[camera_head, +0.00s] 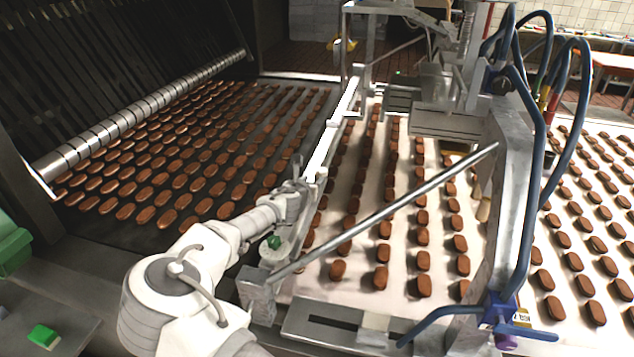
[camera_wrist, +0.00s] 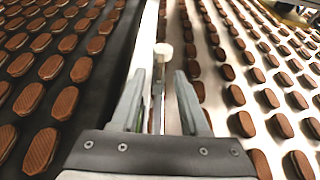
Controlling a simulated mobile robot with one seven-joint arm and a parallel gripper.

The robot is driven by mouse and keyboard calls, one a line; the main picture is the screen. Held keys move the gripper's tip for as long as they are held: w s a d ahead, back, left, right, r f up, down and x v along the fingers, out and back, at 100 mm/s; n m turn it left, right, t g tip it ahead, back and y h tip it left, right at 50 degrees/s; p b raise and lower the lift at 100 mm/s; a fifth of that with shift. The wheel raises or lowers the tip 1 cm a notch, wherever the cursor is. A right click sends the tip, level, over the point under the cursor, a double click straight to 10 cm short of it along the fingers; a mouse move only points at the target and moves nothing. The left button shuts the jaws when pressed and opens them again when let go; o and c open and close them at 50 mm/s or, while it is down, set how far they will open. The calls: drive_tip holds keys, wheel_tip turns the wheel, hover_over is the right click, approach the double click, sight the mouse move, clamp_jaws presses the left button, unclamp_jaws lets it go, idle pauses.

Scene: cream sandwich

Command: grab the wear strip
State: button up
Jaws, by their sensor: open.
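The wear strip, a long thin white bar (camera_head: 331,132), runs along the seam between the dark belt and the pale belt in the head view. In the wrist view a white strip (camera_wrist: 147,48) runs away from me, just left of and beyond my fingers.
Brown biscuits lie in rows on the dark belt (camera_head: 95,222) at left and the pale belt (camera_head: 345,290) at right. A slanted metal rod (camera_head: 400,205) and an upright metal frame (camera_head: 505,190) with blue hoses stand right of my arm. A green block (camera_head: 43,336) is at lower left.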

sight(316, 176)
drive_tip(key=x, duration=0.2)
drive_tip(key=p+x, duration=0.1)
drive_tip(key=shift+w+d+r, duration=0.15)
drive_tip(key=shift+w, duration=0.2)
drive_tip(key=shift+w+d+f, duration=0.1)
drive_tip(key=shift+w+f, duration=0.25)
drive_tip(key=shift+w, duration=0.25)
clamp_jaws()
